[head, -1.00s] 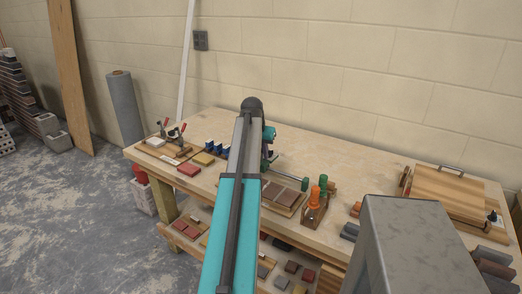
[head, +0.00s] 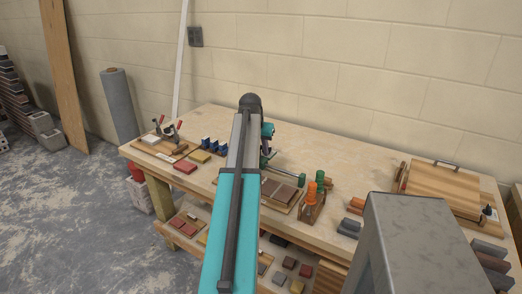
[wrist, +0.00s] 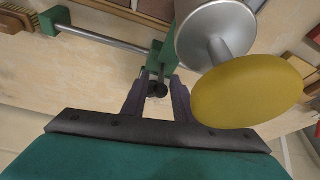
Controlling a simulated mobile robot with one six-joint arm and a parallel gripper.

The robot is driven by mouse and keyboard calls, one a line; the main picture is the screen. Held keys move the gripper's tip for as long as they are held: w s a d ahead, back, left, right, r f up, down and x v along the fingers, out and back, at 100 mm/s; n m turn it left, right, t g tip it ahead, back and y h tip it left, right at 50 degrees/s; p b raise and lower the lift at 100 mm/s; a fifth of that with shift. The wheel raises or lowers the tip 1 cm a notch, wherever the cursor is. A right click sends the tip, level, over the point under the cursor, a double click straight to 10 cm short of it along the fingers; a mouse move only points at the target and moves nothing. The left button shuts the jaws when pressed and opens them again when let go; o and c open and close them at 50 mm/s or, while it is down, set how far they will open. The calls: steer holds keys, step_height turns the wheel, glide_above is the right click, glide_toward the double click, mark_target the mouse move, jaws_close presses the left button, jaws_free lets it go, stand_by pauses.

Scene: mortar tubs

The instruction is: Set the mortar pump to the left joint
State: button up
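My gripper shows in the wrist view (wrist: 160,96), with two dark purple fingers standing apart. A small black knob lies between or just beyond them; I cannot tell if they touch it. Close by is a metal rod with green blocks (wrist: 100,38), which also shows on the bench in the head view (head: 287,172). A yellow disc (wrist: 248,92) and a silver disc (wrist: 214,30) stand right of the fingers, near the camera. I cannot tell which thing is the mortar pump, nor identify the left joint. My arm hides part of the bench.
The wooden bench (head: 340,150) holds a board with red-handled clamps (head: 165,142), blue pieces (head: 216,144), a red block (head: 185,167), a tray of brown tiles (head: 278,192), orange bottles (head: 311,193) and a wooden board (head: 442,187). The back middle is clear.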

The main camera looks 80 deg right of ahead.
steer(key=s+b+v, duration=0.1)
steer(key=v, duration=1.2)
steer(key=shift+w+r, duration=0.3)
steer(key=shift+w, duration=0.1)
steer(key=shift+r, duration=0.1)
